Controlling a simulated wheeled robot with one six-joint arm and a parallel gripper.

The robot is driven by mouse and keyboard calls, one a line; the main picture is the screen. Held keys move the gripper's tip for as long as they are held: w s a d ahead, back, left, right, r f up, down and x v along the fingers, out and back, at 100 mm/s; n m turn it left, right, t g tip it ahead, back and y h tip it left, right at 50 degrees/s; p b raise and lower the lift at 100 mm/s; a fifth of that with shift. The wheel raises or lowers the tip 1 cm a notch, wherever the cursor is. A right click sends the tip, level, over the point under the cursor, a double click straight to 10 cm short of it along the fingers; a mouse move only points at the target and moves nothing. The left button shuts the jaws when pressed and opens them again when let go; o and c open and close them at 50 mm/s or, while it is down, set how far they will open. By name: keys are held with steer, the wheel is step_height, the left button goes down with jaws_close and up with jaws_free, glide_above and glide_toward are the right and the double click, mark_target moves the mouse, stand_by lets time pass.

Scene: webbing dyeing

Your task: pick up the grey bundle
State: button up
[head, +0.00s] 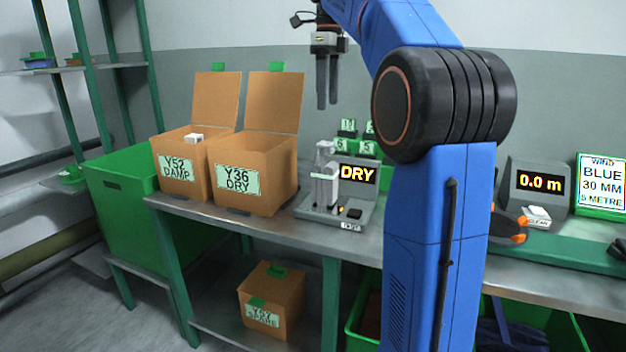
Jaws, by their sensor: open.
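My gripper (327,104) hangs in the upper middle of the head view, fingers pointing down, open, with nothing seen between them. It is above the meter (357,205) that reads DRY and apart from everything. A light grey upright piece (325,180) stands on the left of that meter. I cannot tell whether it is a bundle or part of the meter. A small whitish item (194,138) shows at the top of the open carton labelled Y52 DAMP (181,175). No other grey bundle can be made out.
An open carton labelled Y36 DRY (252,183) stands beside the damp one on the metal bench (262,222). Small green numbered blocks (348,126) are behind the meter. A 0.0 m display (539,184) is at right. A green bin (115,185) is at left. My blue arm hides the bench's middle.

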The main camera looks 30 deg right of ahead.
mark_target(327, 143)
step_height(327, 143, down, 12)
steer(key=shift+f, duration=0.1)
steer(key=shift+w+a+f, duration=0.1)
steer(key=shift+a+f, duration=0.05)
steer(key=shift+f, duration=1.15)
steer(key=shift+a+f, duration=0.1)
steer(key=shift+f, duration=1.15)
steer(key=shift+c, duration=0.2)
jaws_close()
